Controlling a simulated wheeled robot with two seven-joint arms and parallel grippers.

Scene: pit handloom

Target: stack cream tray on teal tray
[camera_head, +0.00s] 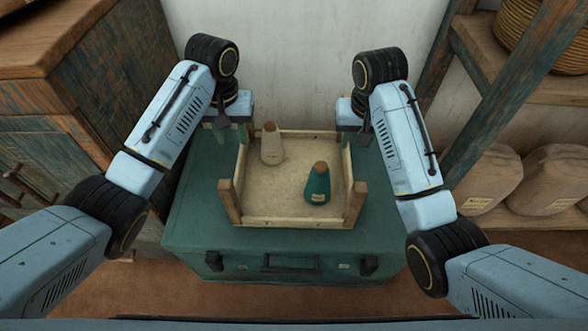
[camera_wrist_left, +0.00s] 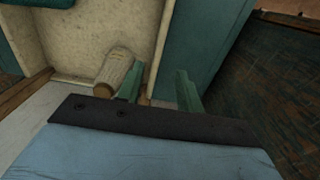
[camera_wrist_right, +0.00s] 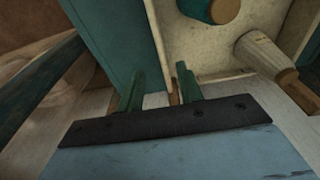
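The cream tray (camera_head: 290,222), an open box with wooden corner posts, sits level on a teal chest. In it stand a cream cone (camera_head: 271,145) at the back left and a teal cone (camera_head: 317,184) at the front right. I cannot make out a separate teal tray. My left gripper (camera_head: 232,138) is at the tray's back left corner; in the left wrist view its fingers are apart (camera_wrist_left: 158,88), with the tray wall between them. My right gripper (camera_head: 353,138) is at the back right corner; in the right wrist view its fingers are also apart (camera_wrist_right: 159,88), astride the wall.
The teal chest (camera_head: 195,215) has a dark front handle and clear lid space around the tray. A worn wooden cabinet (camera_head: 50,95) stands at left. At right a shelf (camera_head: 470,50) holds a coiled basket (camera_head: 545,30), with sacks (camera_head: 545,178) below. A pale wall is behind.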

